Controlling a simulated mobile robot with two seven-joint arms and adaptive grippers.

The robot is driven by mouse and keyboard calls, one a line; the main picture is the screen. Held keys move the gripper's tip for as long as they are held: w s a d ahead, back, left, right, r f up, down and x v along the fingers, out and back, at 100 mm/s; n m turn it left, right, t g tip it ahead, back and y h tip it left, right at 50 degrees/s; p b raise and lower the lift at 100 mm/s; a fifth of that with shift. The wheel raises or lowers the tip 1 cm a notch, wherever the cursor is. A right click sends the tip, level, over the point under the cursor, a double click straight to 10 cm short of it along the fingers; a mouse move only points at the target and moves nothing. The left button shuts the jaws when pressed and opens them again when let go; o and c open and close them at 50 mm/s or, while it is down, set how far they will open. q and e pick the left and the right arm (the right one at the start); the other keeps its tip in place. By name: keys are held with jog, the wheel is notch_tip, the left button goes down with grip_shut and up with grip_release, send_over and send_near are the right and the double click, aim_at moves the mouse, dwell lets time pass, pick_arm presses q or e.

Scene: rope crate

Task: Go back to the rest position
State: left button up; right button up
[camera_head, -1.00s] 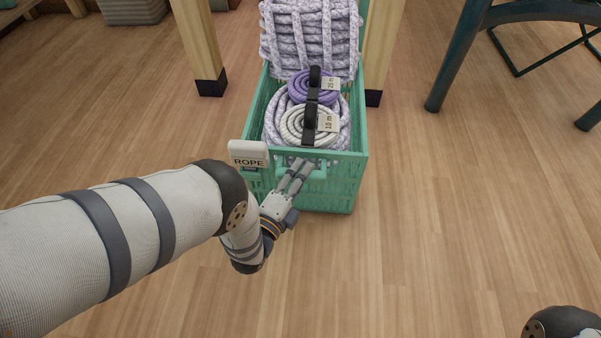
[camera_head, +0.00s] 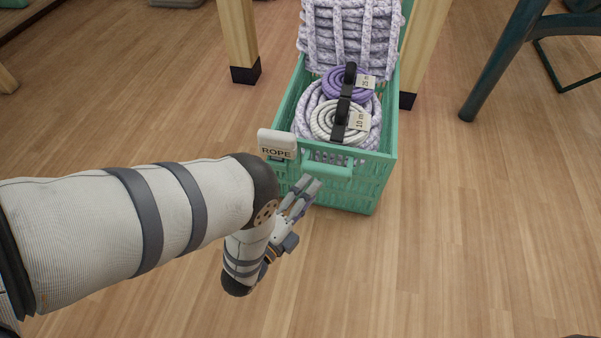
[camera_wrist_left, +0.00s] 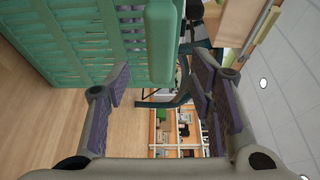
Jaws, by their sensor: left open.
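My left gripper (camera_head: 301,190) is open and empty, just in front of the near wall of a green crate (camera_head: 380,180). In the left wrist view the open fingers of my left gripper (camera_wrist_left: 160,85) stand wide apart. The green crate (camera_wrist_left: 75,45) and its handle (camera_wrist_left: 160,40) show beyond them. The crate holds a white rope coil (camera_head: 325,122) and a purple rope coil (camera_head: 340,84), each with a black strap and a tag. A thicker lilac rope lies around and under them. My right gripper is not in view.
A white ROPE label (camera_head: 277,144) hangs on the crate's near left corner. A woven lilac rope stack (camera_head: 350,35) stands at the crate's back. Wooden posts (camera_head: 238,40) and a dark green chair leg (camera_head: 500,65) stand nearby. The wooden floor (camera_head: 450,240) right of the crate is clear.

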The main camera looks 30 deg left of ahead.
pick_arm(q)
jog(key=s, duration=0.4)
jog(key=shift+a, duration=0.2)
